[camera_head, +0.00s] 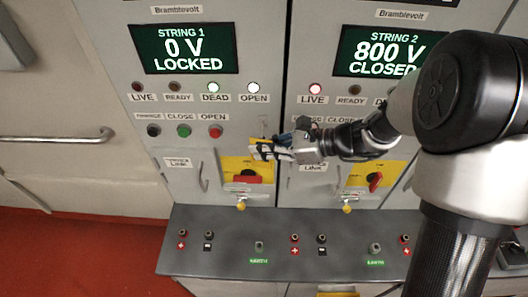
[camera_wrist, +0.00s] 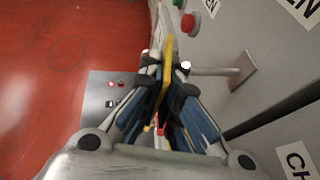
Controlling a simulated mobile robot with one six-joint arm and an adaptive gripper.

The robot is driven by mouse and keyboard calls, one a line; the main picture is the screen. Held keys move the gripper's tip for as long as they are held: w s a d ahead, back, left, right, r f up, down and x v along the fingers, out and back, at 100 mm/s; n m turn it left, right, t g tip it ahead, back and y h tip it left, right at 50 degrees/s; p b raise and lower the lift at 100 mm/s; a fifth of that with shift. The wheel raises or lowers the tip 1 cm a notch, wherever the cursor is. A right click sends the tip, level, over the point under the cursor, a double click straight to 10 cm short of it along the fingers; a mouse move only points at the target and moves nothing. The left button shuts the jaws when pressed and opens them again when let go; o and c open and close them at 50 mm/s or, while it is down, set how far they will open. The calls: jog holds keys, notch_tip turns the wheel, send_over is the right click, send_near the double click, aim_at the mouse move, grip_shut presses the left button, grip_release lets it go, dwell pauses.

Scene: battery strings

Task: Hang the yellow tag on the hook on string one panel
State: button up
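My gripper (camera_head: 262,151) is in front of the string one panel (camera_head: 141,98), below its red OPEN button. In the wrist view my gripper (camera_wrist: 168,75) is shut on the thin yellow tag (camera_wrist: 167,52), seen nearly edge-on between the fingertips. A grey rod (camera_wrist: 212,71), which looks like the hook, stands out from a plate on the panel just right of the fingertips. Its pale end is close beside the tag; I cannot tell whether they touch. The string one display (camera_head: 186,48) reads 0 V LOCKED.
A yellow plate with a red rotary handle (camera_head: 247,177) is just below my gripper. A grey pull handle (camera_head: 203,177) is to its left. A grey shelf with sockets (camera_head: 220,222) juts out below. The string two panel (camera_head: 340,100) at right reads 800 V CLOSED.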

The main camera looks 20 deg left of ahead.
jog(key=shift+o, duration=1.1)
jog(key=shift+w+d+r+t, duration=0.2)
jog(key=shift+w+d+r, duration=0.15)
jog(key=shift+w+r, duration=0.25)
jog(key=shift+w+d+r+t, duration=0.2)
jog(key=shift+w+d+r, duration=0.15)
jog(key=shift+w, duration=0.3)
jog(key=shift+s+d+f+v, duration=0.25)
jog(key=shift+s+f+v, duration=0.45)
jog(key=shift+v, duration=4.55)
jog(key=s+d+f+n+g+h+b, duration=0.1)
jog(key=s+d+f+n+h+b, duration=0.1)
jog(key=s+f+n+h+b, duration=0.25)
jog(key=s+d+f+n+h+b, duration=0.1)
jog(key=s+f+n+h+b, duration=0.15)
jog(key=s+n+b, duration=0.4)
jog(key=s+d+f+n+t+h+b, duration=0.5)
jog(key=s+d+f+n+h+b, duration=0.1)
jog(key=d, duration=0.5)
notch_tip(320, 180, down, 2)
jog(key=s+b, duration=0.1)
jog(key=b, duration=0.1)
jog(key=shift+s+d+n+b, duration=0.25)
jog(key=shift+d+n+b, duration=0.05)
jog(key=shift+d+n, duration=0.1)
